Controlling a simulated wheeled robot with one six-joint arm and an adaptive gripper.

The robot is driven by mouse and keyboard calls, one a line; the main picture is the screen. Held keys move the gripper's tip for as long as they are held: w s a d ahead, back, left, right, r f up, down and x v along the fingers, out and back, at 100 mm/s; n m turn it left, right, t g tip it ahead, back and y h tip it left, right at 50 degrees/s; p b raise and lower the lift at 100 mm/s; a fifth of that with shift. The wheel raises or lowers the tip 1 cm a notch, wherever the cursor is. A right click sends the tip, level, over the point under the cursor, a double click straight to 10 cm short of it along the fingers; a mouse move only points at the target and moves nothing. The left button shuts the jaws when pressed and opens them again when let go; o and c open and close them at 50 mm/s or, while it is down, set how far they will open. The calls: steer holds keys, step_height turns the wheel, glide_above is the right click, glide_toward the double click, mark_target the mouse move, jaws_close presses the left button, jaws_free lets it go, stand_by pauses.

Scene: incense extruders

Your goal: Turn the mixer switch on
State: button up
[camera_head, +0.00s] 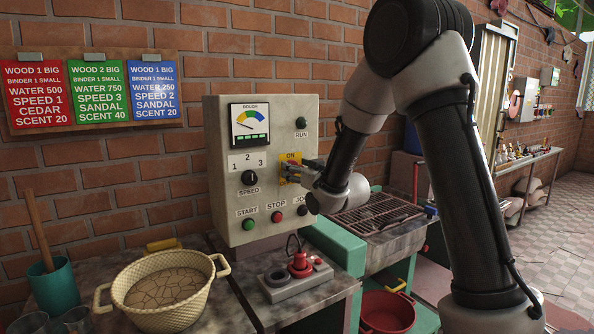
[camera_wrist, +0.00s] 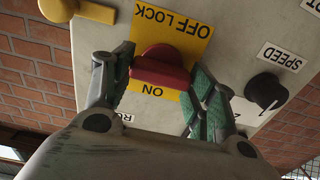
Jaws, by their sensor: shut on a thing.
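The mixer switch is a red rotary handle (camera_wrist: 163,67) on a yellow plate (camera_wrist: 182,25) marked ON and OFF LOCK, which appears upside down in the wrist view. The handle lies nearly level across the plate, between the two labels. My gripper (camera_wrist: 165,72) is shut on the red handle, with one green-padded finger at each end. In the head view my gripper (camera_head: 292,171) reaches the yellow plate (camera_head: 291,158) from the right and hides most of the switch. The plate is on the front of the grey mixer control box (camera_head: 228,185).
A black SPEED knob (camera_wrist: 266,91) is close to the right finger in the wrist view. START (camera_head: 249,224), STOP (camera_head: 277,217) and RUN (camera_head: 301,123) controls share the panel.

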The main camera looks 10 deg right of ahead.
steer(key=shift+m, duration=0.4)
steer(key=m, duration=1.6)
steer(key=shift+d+f+m, duration=0.2)
steer(key=shift+d+m, duration=0.05)
steer(key=shift+m, duration=0.45)
steer(key=o, duration=1)
